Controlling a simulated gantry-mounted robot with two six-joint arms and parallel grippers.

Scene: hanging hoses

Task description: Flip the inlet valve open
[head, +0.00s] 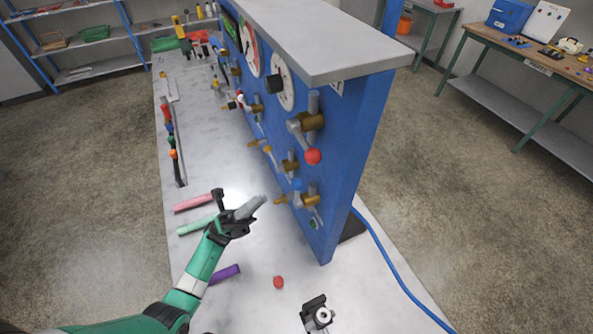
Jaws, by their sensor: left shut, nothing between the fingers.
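A tall blue panel (352,150) stands on the white bench and carries several brass valves. The upper near valve has a grey lever with a red ball end (313,156). Below it is a brass valve with a blue ball end (296,184), and lowest is a brass fitting with a green end (314,223). I cannot tell which one is the inlet valve. My left gripper (258,203) is shut and empty, just left of the lowest brass fitting (309,200), and seems apart from it.
Pink (198,201), green (196,225) and purple (224,273) tubes lie on the bench around my left arm. A blue hose (385,255) runs down the right.

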